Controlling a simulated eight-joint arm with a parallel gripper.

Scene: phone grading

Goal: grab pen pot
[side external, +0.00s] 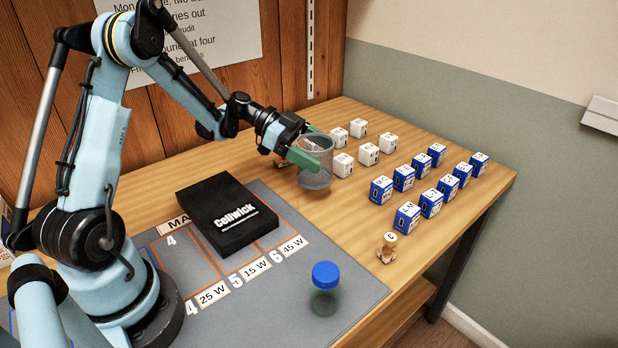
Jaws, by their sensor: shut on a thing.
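The pen pot (315,176) is a grey, see-through mesh cup on the wooden table, just beyond the far right corner of the grey mat. It looks upright and empty. My gripper (312,146) reaches it from the upper left, with its green fingers at the pot's upper part. The fingers are shut on the pot, one on the near side and one on the far side. I cannot tell whether the pot's base touches the table.
White boxes (368,154) stand close right of the pot, and blue boxes (404,178) farther right. A black Collwick box (227,212) lies on the grey mat (345,285). A blue-lidded jar (325,277) and a small wooden stamp (388,245) stand nearer.

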